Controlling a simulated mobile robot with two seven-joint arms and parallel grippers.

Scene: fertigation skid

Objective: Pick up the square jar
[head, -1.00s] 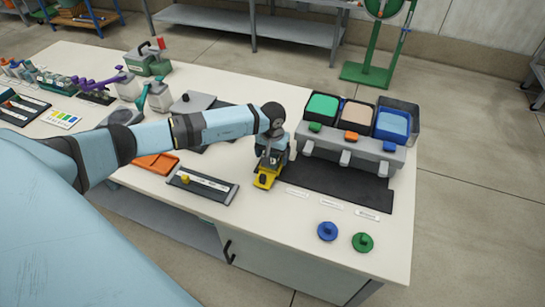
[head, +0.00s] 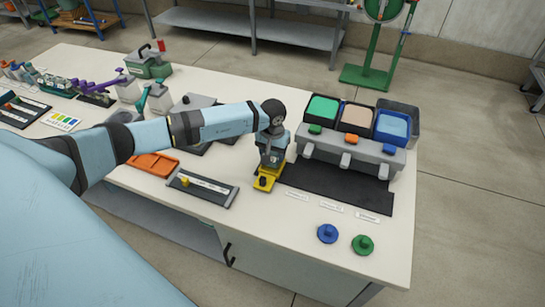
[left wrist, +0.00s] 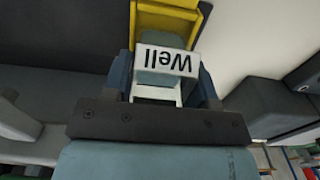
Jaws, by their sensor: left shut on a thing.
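My left gripper (head: 270,158) points down at the left end of the black mat and mostly hides what it holds in the head view. In the left wrist view its fingers (left wrist: 163,88) are shut on the square jar (left wrist: 160,37), a grey-blue body with a white label reading "Well", upside down in the picture. A yellow piece (left wrist: 165,18) shows behind the jar. In the head view this yellow piece (head: 265,183), with a dark knob on it, sticks out below the gripper. I cannot tell whether the jar touches the surface beneath.
A grey rack (head: 345,152) with green, beige and blue bins stands right of the gripper, behind the black mat (head: 330,188). Blue (head: 327,233) and green (head: 362,244) knobbed discs lie near the front right. An orange tray (head: 155,164) and a dark slotted board (head: 203,187) lie to the left.

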